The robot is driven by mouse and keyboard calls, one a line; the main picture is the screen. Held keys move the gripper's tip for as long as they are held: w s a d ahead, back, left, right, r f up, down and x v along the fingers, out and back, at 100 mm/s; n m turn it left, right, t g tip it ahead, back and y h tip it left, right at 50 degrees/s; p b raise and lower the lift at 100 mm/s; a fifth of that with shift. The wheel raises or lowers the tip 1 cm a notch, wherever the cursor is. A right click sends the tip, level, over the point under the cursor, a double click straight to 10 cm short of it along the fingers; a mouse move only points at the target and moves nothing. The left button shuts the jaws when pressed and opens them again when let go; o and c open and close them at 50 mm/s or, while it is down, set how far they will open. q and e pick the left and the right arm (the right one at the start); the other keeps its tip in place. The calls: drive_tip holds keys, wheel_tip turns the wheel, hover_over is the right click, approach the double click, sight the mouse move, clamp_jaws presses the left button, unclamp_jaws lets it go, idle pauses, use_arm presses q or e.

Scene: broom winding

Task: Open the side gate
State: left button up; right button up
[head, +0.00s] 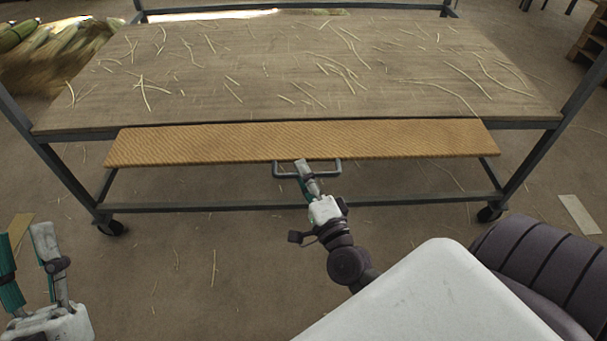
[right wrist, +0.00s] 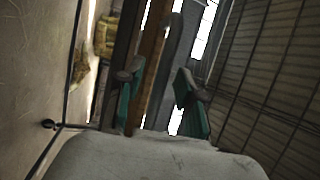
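The side gate (head: 220,146) is a long tan slatted panel along the near side of the cart, just below the bed's front edge. A grey U-shaped handle (head: 338,172) sticks out from the middle of its lower edge. My right gripper (head: 304,172) is at the handle, overlapping its bar. The right wrist view shows its teal-padded fingers (right wrist: 160,100) spread apart, with a grey bar and brown board edge seen between them; contact is unclear. My left gripper (head: 28,255) is at the lower left, fingers apart and empty, away from the cart.
The cart bed (head: 290,85) is strewn with straw stalks. Its grey metal frame has wheels (head: 112,228) at the lower corners. A straw heap (head: 50,55) lies at the back left, and a wooden shelf (head: 592,40) stands at the far right. The floor before the cart is mostly clear.

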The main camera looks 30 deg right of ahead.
clamp_jaws()
drive_tip(key=shift+r, duration=0.1)
drive_tip(key=shift+r+p, duration=0.45)
drive_tip(key=shift+p, duration=0.75)
use_arm(q)
drive_tip(key=w+a+f+g+y+p, duration=0.1)
drive_tip(key=w+f+g+y, duration=0.1)
drive_tip(key=f+g, duration=0.5)
drive_tip(key=w+a+f+g+y+p, duration=0.15)
drive_tip(key=f+g, duration=0.25)
drive_tip(key=f, duration=0.4)
use_arm(e)
drive_tip(key=shift+r+g, duration=0.3)
drive_tip(key=shift+r, duration=0.05)
drive_tip(key=shift+w+d+r+m+p, duration=0.1)
drive_tip(key=shift+r+m+p, duration=0.3)
drive_tip(key=shift+p, duration=0.45)
drive_tip(key=shift+w+r+p, duration=0.1)
drive_tip(key=shift+r+p, duration=0.5)
drive_tip(key=shift+p, duration=0.25)
use_arm(q)
drive_tip(key=s+a+f+g+y, duration=0.1)
drive_tip(key=s+a+f+g, duration=0.1)
drive_tip(key=s+f+g, duration=0.3)
drive_tip(key=s+a+f+n+g+y, duration=0.1)
drive_tip(key=s+a+f+g+y, duration=0.1)
drive_tip(key=s+f+g, duration=0.4)
drive_tip(key=s, duration=0.4)
drive_tip(key=shift+s+a, duration=0.25)
drive_tip(key=shift+a, duration=0.05)
